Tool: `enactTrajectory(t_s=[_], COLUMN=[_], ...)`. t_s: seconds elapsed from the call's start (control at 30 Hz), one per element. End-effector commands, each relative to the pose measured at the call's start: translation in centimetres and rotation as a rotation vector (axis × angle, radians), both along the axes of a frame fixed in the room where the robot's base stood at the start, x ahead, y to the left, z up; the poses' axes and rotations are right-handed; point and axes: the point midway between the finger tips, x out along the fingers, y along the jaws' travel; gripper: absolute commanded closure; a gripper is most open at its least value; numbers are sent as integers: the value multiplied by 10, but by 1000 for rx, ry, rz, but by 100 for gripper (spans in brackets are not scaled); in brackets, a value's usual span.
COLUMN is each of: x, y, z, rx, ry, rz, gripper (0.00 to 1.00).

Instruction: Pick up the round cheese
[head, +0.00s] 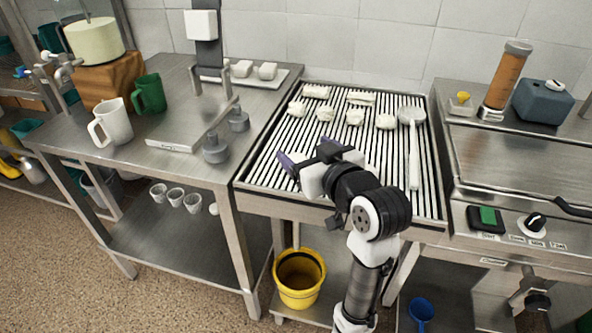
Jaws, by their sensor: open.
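Several small white pieces that look like cheeses lie on the slatted rack (268,155). At this size I cannot tell surely which is the round cheese. My gripper (306,157) is open and empty over the left middle of the rack, in front of the white pieces and apart from them. A large cream cylinder (94,42) stands on a wooden block at the far left.
A white paddle (413,150) lies along the rack's right side. The left steel table holds a white jug (114,122), a green mug (150,94) and a scale-like device with grey weights (216,149). A steel appliance (520,160) adjoins on the right. A yellow bucket (299,278) stands below.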

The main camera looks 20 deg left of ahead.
Motion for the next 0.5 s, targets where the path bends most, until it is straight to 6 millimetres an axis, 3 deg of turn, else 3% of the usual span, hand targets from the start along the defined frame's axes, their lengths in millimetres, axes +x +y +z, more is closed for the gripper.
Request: enactTrajectory(t_s=[0.03, 0.1, 0.23, 0.37, 0.5], x=[-2, -7, -13, -6, 13], y=[-19, -34, -49, -43, -24], z=[-20, -37, -53, -60, -71], rx=[-32, -68, -104, -111, -110], ry=[53, 110, 168, 181, 183], rz=[-10, -6, -2, 5, 5], gripper=[22, 22, 22, 22, 22])
